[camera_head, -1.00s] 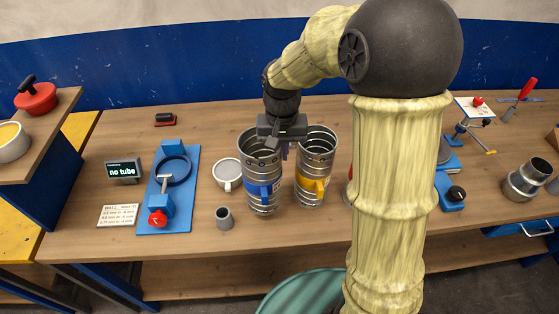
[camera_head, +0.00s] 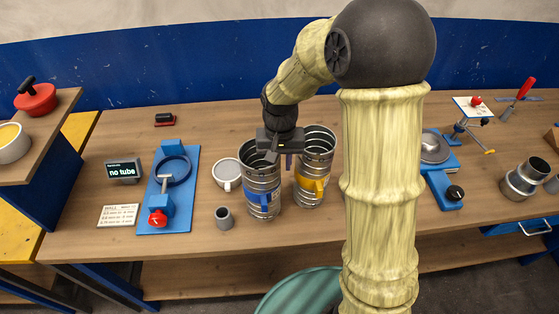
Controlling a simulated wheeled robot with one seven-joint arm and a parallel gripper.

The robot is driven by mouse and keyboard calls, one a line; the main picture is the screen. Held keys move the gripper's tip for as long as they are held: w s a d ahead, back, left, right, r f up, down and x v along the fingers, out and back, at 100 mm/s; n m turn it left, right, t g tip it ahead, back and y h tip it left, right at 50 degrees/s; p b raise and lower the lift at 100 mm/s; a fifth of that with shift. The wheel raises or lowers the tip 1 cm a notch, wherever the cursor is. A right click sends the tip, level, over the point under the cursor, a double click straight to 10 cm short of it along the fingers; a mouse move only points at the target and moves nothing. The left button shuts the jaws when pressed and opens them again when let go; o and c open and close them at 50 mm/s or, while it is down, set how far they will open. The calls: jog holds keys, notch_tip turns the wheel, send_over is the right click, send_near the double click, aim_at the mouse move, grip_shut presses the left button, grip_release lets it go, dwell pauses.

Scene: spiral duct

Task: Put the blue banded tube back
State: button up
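The blue banded tube (camera_head: 263,201) is a ribbed metal cylinder with a blue band and handle-like clamp. It stands upright on the workbench, left of centre. My gripper (camera_head: 280,158) points down at its right rim. One finger shows inside the tube's mouth and the other outside the wall, with a gap between them, so it looks open around the wall. Contact with the wall cannot be made out.
A yellow banded tube (camera_head: 312,190) stands close on the right. A white mug (camera_head: 227,174) and small grey cup (camera_head: 224,218) are on the left. A blue fixture (camera_head: 181,211) and a display reading "no tube" (camera_head: 124,171) stand farther left.

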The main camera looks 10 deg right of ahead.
notch_tip(320, 180, up, 12)
jog(key=shift+r+b, duration=0.2)
jog(key=shift+b, duration=0.35)
dwell(0.6)
jog(key=s+d+f+n+t, duration=0.1)
jog(key=s+d+f+t, duration=0.1)
jog(key=s+d+f, duration=0.6)
jog(key=s+f, duration=0.3)
jog(key=shift+s+d+t, duration=0.15)
jog(key=shift+s+t, duration=0.15)
dwell(0.7)
